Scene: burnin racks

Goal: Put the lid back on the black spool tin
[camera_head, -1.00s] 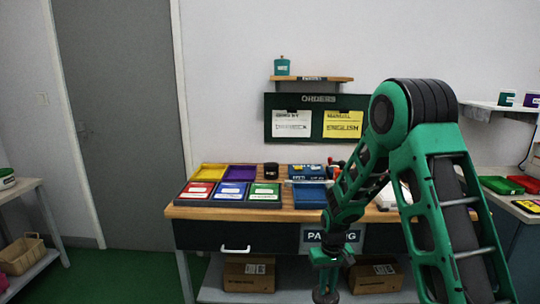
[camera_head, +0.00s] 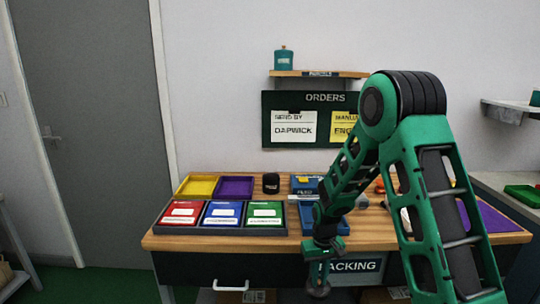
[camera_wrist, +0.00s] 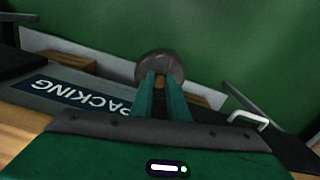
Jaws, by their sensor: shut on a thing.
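A small black tin (camera_head: 271,184) stands upright on the wooden packing bench (camera_head: 180,243), behind the row of trays. Its top is too small to make out. My gripper (camera_head: 319,282) hangs in front of the bench's front edge, pointing down. It is shut on a round dark lid (camera_wrist: 160,66), which shows at the fingertips in the wrist view. The lid (camera_head: 318,291) also shows below the gripper in the head view, to the right of and nearer than the tin.
Red, blue and green trays (camera_head: 265,213) lie in front of yellow and purple trays. A blue bin (camera_head: 308,219) is partly hidden by my arm. A shelf (camera_head: 318,73) with a teal canister (camera_head: 284,59) is above. A drawer handle (camera_head: 231,286) juts from the bench front.

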